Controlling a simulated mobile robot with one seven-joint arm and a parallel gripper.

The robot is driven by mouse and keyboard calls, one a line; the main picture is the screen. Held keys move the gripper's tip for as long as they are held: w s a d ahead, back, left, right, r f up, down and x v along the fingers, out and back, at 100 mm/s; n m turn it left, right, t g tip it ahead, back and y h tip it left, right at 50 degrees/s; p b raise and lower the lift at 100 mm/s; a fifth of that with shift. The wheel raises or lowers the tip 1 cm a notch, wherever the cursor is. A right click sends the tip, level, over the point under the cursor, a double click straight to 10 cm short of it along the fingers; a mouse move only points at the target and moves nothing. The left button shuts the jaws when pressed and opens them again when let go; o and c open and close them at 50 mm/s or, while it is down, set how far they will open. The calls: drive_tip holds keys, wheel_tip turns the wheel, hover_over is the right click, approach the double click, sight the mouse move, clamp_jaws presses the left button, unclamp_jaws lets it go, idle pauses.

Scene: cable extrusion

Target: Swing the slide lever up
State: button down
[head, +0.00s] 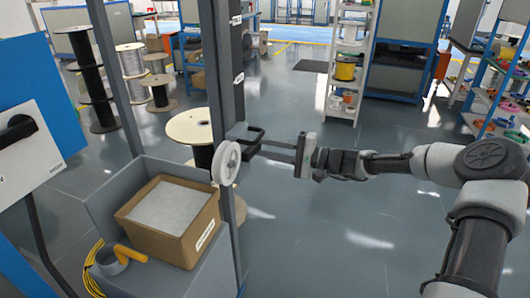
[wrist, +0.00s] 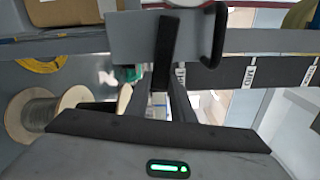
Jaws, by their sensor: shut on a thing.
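The slide lever (head: 254,134) is a black loop-shaped handle on a grey block at the dark upright post, left of centre in the head view. My gripper (head: 266,150) reaches in from the right, level with the lever, and its two thin fingers are shut on it. In the wrist view the lever (wrist: 217,35) shows as a black hooked bar at the right end of the grey block (wrist: 140,40). My gripper (wrist: 168,50) shows there with a dark finger across the block. The exact contact is hidden behind the fingers.
The dark post (head: 228,75) carries several small white labels. An open cardboard box (head: 199,233) stands in a grey bin at lower left. Cable reels (head: 189,125) stand behind.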

drive_tip(key=shift+r, duration=0.15)
idle(0.3)
drive_tip(key=c, duration=1.5)
unclamp_jaws()
drive_tip(key=p+v, duration=0.2)
drive_tip(key=v, duration=1.5)
drive_tip(key=shift+d+p, duration=0.2)
drive_tip(key=shift+p, duration=0.15)
